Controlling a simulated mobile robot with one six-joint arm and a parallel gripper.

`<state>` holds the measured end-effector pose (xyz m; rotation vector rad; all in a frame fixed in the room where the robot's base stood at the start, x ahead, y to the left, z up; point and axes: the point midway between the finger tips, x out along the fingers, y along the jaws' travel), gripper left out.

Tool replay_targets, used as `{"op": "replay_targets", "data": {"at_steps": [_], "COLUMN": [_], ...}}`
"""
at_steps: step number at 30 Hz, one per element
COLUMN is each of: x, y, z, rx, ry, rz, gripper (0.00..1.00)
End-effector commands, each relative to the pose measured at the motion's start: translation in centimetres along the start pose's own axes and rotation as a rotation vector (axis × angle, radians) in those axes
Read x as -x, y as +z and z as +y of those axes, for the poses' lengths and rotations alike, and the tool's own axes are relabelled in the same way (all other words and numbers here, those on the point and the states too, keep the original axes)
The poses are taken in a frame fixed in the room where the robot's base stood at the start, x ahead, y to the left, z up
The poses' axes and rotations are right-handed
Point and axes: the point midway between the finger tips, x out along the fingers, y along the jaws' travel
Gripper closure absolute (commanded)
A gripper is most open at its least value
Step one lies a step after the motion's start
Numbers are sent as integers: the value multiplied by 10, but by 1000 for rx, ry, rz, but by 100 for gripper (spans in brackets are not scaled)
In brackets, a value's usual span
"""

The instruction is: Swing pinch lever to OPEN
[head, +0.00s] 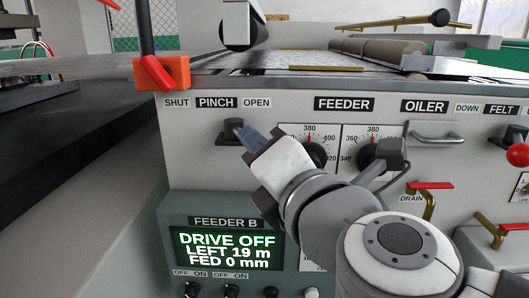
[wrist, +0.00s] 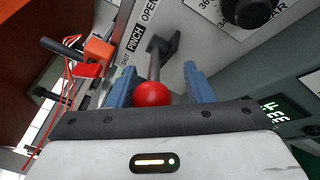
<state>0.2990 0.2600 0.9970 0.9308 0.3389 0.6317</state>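The pinch lever's dark mount (head: 229,131) is on the machine's front panel, below the SHUT, PINCH and OPEN labels. In the wrist view the lever (wrist: 154,66) is a dark shaft ending in a red ball knob (wrist: 152,93). My gripper (head: 247,137) is at the lever in the head view and hides the knob there. In the wrist view my gripper (wrist: 160,84) is open, its blue fingers on either side of the knob. The knob sits closer to the left finger, with a clear gap to the right finger. I cannot tell whether it touches the left one.
An orange block with a red handle (head: 158,73) stands on the machine edge at upper left. Dials (head: 314,154) are right of my gripper. The FEEDER B display (head: 227,246), reading DRIVE OFF, and small switches are below. A drain handle (head: 430,188) is at right.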

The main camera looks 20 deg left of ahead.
Motion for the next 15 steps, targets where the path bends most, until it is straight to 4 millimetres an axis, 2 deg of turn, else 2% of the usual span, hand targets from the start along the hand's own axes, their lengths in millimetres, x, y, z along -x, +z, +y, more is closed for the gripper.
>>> {"op": "replay_targets", "data": {"at_steps": [1,4,15], "x": [0,0,2], "y": [0,0,1], "z": [-2,-1,2], "rx": [0,0,-1], "ry": [-4,-2,5], "rz": [-2,-1,0], "gripper": [55,47,46]}}
